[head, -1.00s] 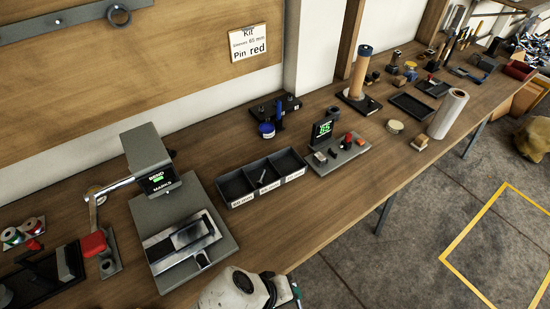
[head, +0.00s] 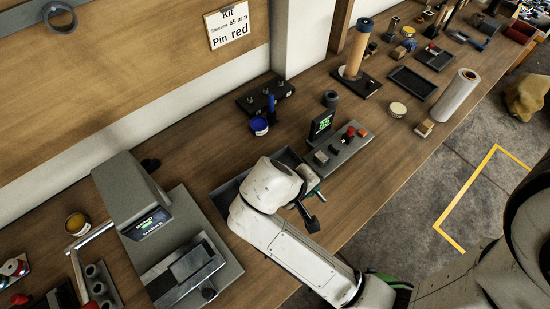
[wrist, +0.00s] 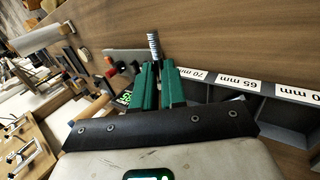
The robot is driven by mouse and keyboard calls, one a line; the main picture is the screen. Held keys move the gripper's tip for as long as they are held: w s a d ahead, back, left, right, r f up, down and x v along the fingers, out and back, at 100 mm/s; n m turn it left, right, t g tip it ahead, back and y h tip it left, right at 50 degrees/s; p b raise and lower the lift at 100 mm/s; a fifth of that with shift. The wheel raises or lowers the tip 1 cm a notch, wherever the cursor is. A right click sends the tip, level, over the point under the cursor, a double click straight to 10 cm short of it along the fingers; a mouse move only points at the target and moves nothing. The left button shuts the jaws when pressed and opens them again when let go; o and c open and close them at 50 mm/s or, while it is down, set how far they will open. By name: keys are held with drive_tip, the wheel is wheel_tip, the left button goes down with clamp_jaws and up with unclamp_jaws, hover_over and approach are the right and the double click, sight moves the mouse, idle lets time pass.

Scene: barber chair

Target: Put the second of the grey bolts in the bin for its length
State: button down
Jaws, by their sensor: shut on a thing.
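My gripper (wrist: 156,66) has green fingers and is shut on a grey threaded bolt (wrist: 152,42), which sticks out past the fingertips in the wrist view. In the head view my gripper (head: 309,195) is in front of the bin tray, and the bolt cannot be made out. The dark three-compartment tray (head: 222,193) is mostly hidden behind my arm there. In the wrist view its labels read 70 mm (wrist: 193,75) and 65 mm (wrist: 239,83); the third (wrist: 300,94) is cut off. The held bolt is apart from the tray, beyond the 70 mm end.
A fixture with a green display (head: 322,125) and small red and dark parts stands right of the tray. A grey measuring machine (head: 135,190) stands on the left.

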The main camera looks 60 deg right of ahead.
drive_tip(key=w, duration=0.1)
drive_tip(key=b, duration=0.4)
hover_over(280, 160)
drive_tip(key=s+a, duration=0.3)
drive_tip(key=a, duration=0.1)
wheel_tip(280, 160, down, 8)
drive_tip(key=shift+s+r, duration=0.1)
drive_tip(key=shift+r, duration=0.05)
drive_tip(key=shift+w+d+f, duration=0.3)
drive_tip(key=shift+w+f, duration=0.25)
drive_tip(key=shift+f, duration=1.75)
drive_tip(key=shift+f, duration=0.1)
drive_tip(key=c, duration=1.6)
unclamp_jaws()
drive_tip(key=shift+o, duration=0.7)
